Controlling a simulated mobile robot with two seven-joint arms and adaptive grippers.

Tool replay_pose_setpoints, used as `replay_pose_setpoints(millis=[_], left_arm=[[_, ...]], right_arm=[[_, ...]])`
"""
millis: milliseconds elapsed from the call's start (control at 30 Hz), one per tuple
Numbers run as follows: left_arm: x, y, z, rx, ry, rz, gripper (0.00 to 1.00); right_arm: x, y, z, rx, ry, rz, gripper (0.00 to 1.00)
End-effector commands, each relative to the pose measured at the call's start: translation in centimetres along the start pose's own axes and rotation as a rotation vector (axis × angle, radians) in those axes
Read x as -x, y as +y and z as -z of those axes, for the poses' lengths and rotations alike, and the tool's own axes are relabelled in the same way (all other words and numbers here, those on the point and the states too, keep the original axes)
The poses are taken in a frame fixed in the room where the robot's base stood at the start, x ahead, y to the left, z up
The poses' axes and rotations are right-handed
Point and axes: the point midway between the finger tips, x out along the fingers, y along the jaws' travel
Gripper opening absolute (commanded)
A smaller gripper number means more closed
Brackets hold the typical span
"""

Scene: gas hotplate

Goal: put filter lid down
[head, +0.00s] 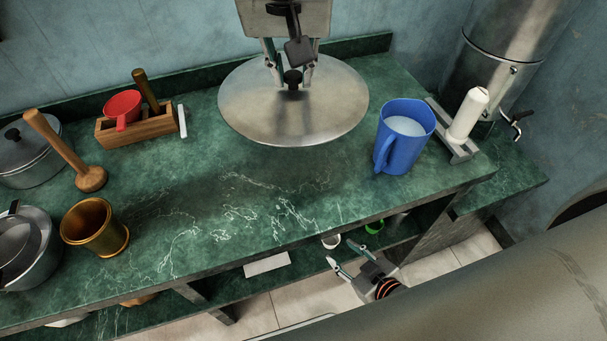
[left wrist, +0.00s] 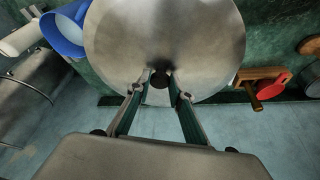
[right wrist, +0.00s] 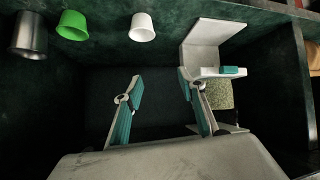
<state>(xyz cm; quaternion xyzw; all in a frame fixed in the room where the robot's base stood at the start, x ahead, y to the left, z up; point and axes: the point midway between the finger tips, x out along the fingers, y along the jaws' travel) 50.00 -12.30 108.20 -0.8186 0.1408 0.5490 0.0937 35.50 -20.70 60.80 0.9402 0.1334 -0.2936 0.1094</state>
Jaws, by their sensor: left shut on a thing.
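The filter lid (head: 330,110) is a wide round metal disc with a dark knob (head: 292,78), over the back of the green marble counter. My left gripper (head: 290,72) comes from above and is shut on the knob. The left wrist view shows the lid (left wrist: 205,40) flat across the fingers, with the knob between the fingertips (left wrist: 161,79). I cannot tell whether the lid touches the counter. My right gripper (head: 352,262) is low by the counter's front edge. In the right wrist view its fingers (right wrist: 161,84) are apart and empty, facing the lower shelf.
A blue jug (head: 405,140) stands right of the lid, near a white cylinder (head: 467,115) on a stand. A wooden box (head: 138,127) with a red scoop, a pestle, a brass mortar (head: 97,228) and pots are left. The counter's front middle (head: 240,215) is clear.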

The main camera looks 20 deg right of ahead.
Motion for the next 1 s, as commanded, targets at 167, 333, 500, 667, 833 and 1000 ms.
replay_pose_setpoints(millis=[167,333,500,667,833,1000], left_arm=[[-1.0,2.1,-0.7,-0.017,0.0,-0.008,0.0],[-4.1,2.1,-2.1,-0.018,-0.004,-0.008,0.0],[-8.0,2.1,-3.7,-0.016,-0.004,-0.008,0.0],[-11.5,2.1,-5.2,-0.016,-0.004,-0.009,0.0],[-14.1,2.1,-6.2,-0.016,-0.001,-0.008,0.0],[-15.1,2.0,-6.5,-0.015,0.002,-0.007,0.0]], right_arm=[[-0.2,-0.4,0.0,0.0,0.007,0.006,0.4],[-0.4,-0.3,0.0,0.003,0.01,0.004,0.4],[-0.8,0.0,-0.5,0.009,0.005,-0.002,0.4],[-1.0,0.4,-0.7,0.014,0.005,-0.009,0.4],[-1.1,0.6,-0.8,0.017,0.004,-0.011,0.4],[-1.1,0.5,-0.8,0.018,0.005,-0.011,0.4]])
